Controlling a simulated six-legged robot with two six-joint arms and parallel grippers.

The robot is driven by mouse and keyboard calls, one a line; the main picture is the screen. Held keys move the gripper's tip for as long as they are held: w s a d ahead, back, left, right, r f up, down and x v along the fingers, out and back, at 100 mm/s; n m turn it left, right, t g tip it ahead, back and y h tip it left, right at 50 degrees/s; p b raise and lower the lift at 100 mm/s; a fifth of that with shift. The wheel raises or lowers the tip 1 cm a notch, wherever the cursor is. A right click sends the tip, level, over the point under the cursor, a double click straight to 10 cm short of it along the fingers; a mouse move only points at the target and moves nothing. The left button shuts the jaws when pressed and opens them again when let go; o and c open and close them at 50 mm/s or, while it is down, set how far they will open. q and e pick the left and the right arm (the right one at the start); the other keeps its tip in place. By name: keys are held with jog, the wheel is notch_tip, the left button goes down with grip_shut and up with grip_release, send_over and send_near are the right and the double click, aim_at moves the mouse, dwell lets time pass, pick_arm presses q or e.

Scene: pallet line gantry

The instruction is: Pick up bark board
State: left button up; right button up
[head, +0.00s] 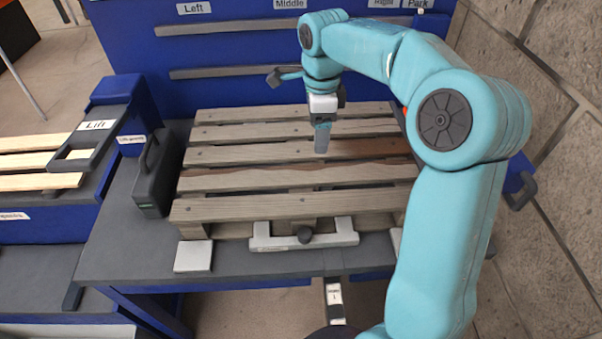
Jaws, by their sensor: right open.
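A wooden pallet (290,206) lies on the grey bench top, its slats running left to right. One slat near the front has a wavy brown bark edge along its far side; this looks like the bark board (290,180). It lies flat among the other slats. My right gripper (322,148) points down over the middle of the pallet, just beyond the bark board. It is open, with nothing seen in it. Its fingers hide part of the slat behind them, and I cannot tell whether they touch the wood. My left gripper is out of view.
A dark box with a handle (156,180) stands close on the left. A blue cabinet (250,55) rises behind. A Lift station with pale boards (30,160) is at far left.

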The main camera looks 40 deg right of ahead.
send_over(315, 173)
jog(key=f, duration=0.8)
jog(key=shift+s+a, duration=0.1)
jog(key=shift+s, duration=0.15)
jog(key=f, duration=0.4)
jog(key=shift+w+f, duration=0.2)
jog(key=shift+f, duration=0.15)
jog(key=shift+c, duration=0.3)
jog(key=c, duration=0.9)
